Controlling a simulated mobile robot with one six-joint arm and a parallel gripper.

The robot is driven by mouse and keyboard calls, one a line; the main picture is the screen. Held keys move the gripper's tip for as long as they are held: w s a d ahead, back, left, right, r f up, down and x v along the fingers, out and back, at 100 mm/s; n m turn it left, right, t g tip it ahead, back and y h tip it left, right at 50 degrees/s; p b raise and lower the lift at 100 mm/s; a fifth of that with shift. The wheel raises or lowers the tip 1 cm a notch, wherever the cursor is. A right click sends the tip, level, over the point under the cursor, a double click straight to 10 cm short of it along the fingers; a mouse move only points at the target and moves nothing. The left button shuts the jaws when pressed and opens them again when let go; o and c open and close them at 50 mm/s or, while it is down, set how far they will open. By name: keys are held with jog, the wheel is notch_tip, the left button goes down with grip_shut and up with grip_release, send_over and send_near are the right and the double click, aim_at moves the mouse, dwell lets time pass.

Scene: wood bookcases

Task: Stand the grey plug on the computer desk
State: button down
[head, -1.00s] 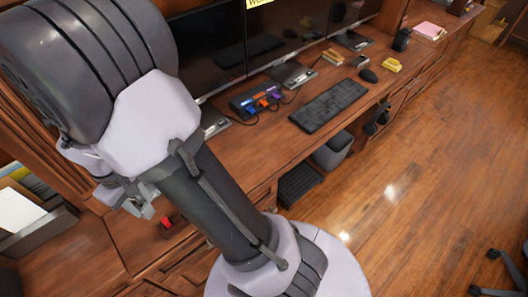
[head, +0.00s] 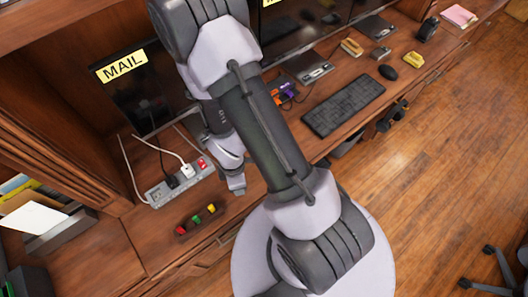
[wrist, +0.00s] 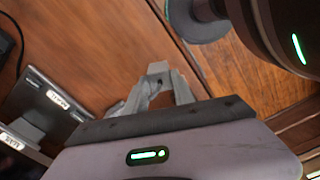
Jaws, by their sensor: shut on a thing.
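My gripper (head: 236,186) is over the computer desk (head: 240,208), right of the power strip, in the head view. In the wrist view my gripper (wrist: 158,84) is shut on a small grey thing, the grey plug (wrist: 157,68), at its fingertips. The fingers are also grey, so the plug's outline and tilt are hard to tell. In the head view the plug is not distinguishable. The desk also shows in the wrist view (wrist: 95,45), with its edge right of the gripper.
A grey power strip (head: 160,192) holds black, white and red plugs. A brown tray (head: 187,229) with red, green and yellow plugs lies in front. The MAIL monitor (head: 150,100) stands behind. A keyboard (head: 343,105) is at right. Some desk is bare near the front edge.

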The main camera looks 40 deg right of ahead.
jog(key=s+n+p, duration=0.2)
jog(key=s+n, duration=0.3)
jog(key=w+d+b, duration=0.1)
jog(key=b, duration=0.3)
jog(key=w+d+f+b, duration=0.1)
jog(key=b, duration=0.3)
jog(key=shift+w+d+f+b, duration=0.2)
jog(key=shift+w+d+b, duration=0.05)
jog(key=shift+w+b, duration=0.15)
jog(key=w+d+f+b, duration=0.1)
jog(key=w+d+b, duration=0.1)
jog(key=w+d+f+b, duration=0.1)
jog(key=w+d+b, duration=0.2)
jog(key=w+d+f+b, duration=0.1)
jog(key=w+d+b, duration=0.1)
jog(key=w+d, duration=0.1)
jog(key=shift+w+d+f, duration=0.2)
jog(key=shift+f, duration=0.1)
jog(key=shift+r, duration=0.3)
jog(key=shift+f, duration=0.2)
jog(key=c, duration=1.1)
grip_release()
jog(key=shift+o, duration=0.2)
